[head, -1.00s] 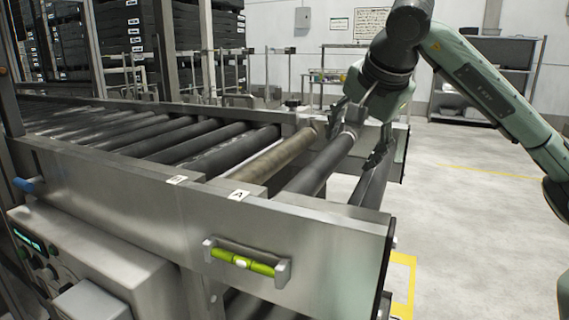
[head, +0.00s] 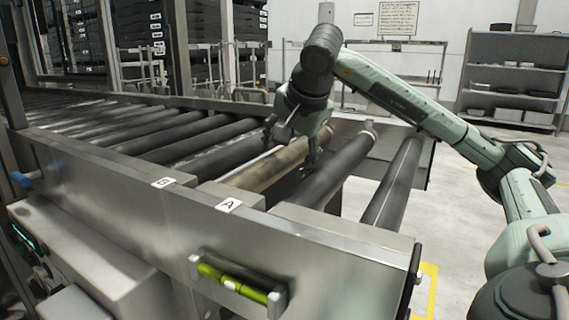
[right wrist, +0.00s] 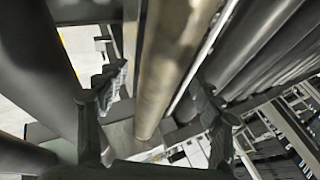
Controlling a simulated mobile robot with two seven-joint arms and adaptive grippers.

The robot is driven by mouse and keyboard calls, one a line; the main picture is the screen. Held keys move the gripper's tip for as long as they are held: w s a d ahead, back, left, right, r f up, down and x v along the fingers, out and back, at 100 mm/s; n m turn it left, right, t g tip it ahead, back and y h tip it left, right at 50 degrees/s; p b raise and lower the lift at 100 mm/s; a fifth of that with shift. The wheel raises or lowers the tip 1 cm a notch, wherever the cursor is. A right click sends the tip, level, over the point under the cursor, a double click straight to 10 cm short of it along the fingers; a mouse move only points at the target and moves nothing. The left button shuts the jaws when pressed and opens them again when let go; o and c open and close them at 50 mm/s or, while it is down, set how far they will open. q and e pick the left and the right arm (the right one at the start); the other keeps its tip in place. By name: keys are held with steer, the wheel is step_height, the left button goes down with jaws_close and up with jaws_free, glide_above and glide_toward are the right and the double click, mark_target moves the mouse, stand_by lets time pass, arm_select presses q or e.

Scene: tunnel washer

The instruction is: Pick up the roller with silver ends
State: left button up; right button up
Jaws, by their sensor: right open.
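My right gripper (head: 291,146) is open above a worn brown roller (head: 262,172), with one finger on each side of it in the head view. In the right wrist view the brown roller (right wrist: 165,65) runs between the two spread fingers and is not clamped. A dark roller (head: 335,170) lies just right of it in the head view, and its far end looks silver. Its near end is hidden by the frame's side rail. Whether the brown roller's ends are silver I cannot tell. My left gripper is not in view.
More dark rollers (head: 165,137) fill the conveyor to the left, and another dark roller (head: 398,180) lies at the right end. The near metal rail (head: 130,215) carries labels A (head: 229,205) and B (head: 162,183) and a green level (head: 232,282). Shelves (head: 510,85) stand behind.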

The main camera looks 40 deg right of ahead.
steer(key=shift+w+d+f, duration=0.1)
steer(key=shift+w+f, duration=0.1)
steer(key=shift+f, duration=0.1)
steer(key=shift+c, duration=0.5)
jaws_close()
steer(key=shift+r, duration=0.15)
